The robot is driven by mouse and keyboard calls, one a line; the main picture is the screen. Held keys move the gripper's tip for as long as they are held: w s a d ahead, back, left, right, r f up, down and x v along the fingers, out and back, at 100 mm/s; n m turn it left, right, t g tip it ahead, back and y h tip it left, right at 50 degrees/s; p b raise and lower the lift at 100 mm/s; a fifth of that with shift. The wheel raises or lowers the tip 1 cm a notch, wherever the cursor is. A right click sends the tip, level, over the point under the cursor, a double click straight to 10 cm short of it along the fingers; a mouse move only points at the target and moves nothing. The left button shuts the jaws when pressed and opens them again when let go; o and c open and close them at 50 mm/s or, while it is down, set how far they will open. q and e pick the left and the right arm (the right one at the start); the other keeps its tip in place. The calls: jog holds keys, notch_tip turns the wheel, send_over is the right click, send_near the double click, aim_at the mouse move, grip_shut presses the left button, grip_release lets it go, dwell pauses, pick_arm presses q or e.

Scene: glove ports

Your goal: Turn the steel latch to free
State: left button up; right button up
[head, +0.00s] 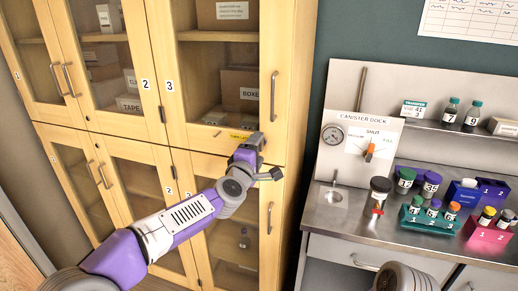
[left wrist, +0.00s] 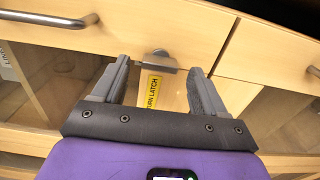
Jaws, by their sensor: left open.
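The steel latch (left wrist: 158,60) shows in the left wrist view as a small grey bar with a rounded pivot, on the pale wooden cabinet front across a seam between panels. My right gripper is not in view.
Long bar handles (head: 274,97) stick out from the doors, one just above the gripper and one (head: 269,217) below. A steel bench (head: 345,211) stands at right, with a canister dock (head: 360,150), vials and racks.

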pick_arm(q)
jog(key=shift+b+v, duration=0.3)
jog(key=shift+v, duration=2.35)
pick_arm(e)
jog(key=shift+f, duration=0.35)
pick_arm(q)
notch_tip(320, 180, down, 27)
jog(key=s+a+m+g+y+p, duration=0.1)
jog(key=s+a+m+g+p, duration=0.15)
jog(key=m+g, duration=0.3)
jog(key=s+a+f+m+g+p, duration=0.1)
jog(key=s+f+g+p, duration=0.15)
jog(key=s+f, duration=0.35)
jog(key=s+a+f+m+g+p, duration=0.1)
jog(key=s+a+f+m+g, duration=0.2)
jog(key=f, duration=0.6)
jog(key=s+f+m+g+p, duration=0.1)
jog(key=s+f+g, duration=0.2)
jog(key=s, duration=0.8)
jog(key=s+f+m+g, duration=0.1)
jog(key=s+f+g, duration=0.1)
jog(key=s+f, duration=0.4)
jog(key=s+a, duration=0.1)
jog(key=s, duration=0.4)
jog(key=shift+s+g+p, duration=0.2)
jog(key=shift+g+p, duration=0.2)
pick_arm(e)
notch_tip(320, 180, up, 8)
